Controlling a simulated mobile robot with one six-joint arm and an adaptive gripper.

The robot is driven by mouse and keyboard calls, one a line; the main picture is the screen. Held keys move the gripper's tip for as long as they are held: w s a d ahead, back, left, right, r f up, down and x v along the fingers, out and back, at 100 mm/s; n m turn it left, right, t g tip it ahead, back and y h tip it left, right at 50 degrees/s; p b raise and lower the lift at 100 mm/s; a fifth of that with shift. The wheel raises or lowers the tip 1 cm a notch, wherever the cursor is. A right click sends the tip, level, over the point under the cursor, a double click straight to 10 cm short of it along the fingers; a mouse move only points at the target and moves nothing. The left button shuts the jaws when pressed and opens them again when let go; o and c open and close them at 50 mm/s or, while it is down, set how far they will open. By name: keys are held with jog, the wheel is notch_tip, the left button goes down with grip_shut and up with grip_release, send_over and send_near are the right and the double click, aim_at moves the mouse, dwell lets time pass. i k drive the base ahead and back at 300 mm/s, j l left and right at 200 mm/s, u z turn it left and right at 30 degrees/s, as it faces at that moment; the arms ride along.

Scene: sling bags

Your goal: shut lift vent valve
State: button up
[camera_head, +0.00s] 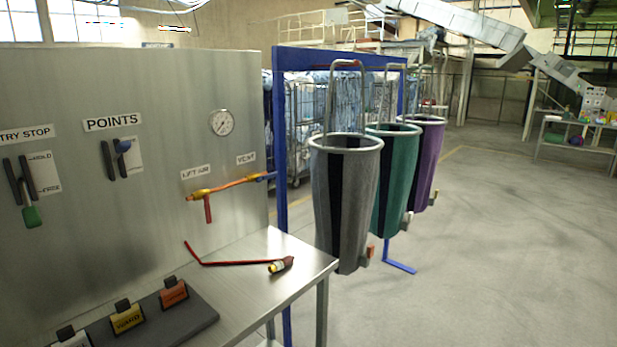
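The steel panel carries a short orange pipe (232,185) under the labels LIFT AIR (195,172) and VENT (246,158). At the pipe's left end a yellow fitting (199,194) has a red lever (208,209) hanging straight down, across the pipe. My gripper is not in view.
A steel bench (272,245) juts out below the pipe. A thin red line with a yellow-and-red end (281,265) lies on it, beside a dark tag board (190,322). Grey (345,210), green (390,195) and purple (428,170) bags hang at right. Floor farther right is clear.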

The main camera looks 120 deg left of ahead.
aim_at(260, 179)
jog(key=u, duration=0.45)
jog(key=j+u, duration=0.1)
jog(key=u, duration=0.4)
jog(key=j+u, duration=0.1)
jog(key=u, duration=0.85)
jog(key=j+u, duration=0.15)
jog(key=u, duration=0.3)
jog(key=i+j+u, duration=0.2)
jog(key=u, duration=0.2)
jog(key=i+j+u, duration=0.2)
jog(key=j+u, duration=0.2)
jog(key=i+j+u, duration=0.1)
jog(key=i+u, duration=0.15)
jog(key=u, duration=0.15)
jog(key=i+j+u, duration=0.1)
jog(key=i+u, duration=0.3)
jog(key=i, duration=0.2)
jog(key=i+l+u, duration=0.3)
jog(key=i+l, duration=0.35)
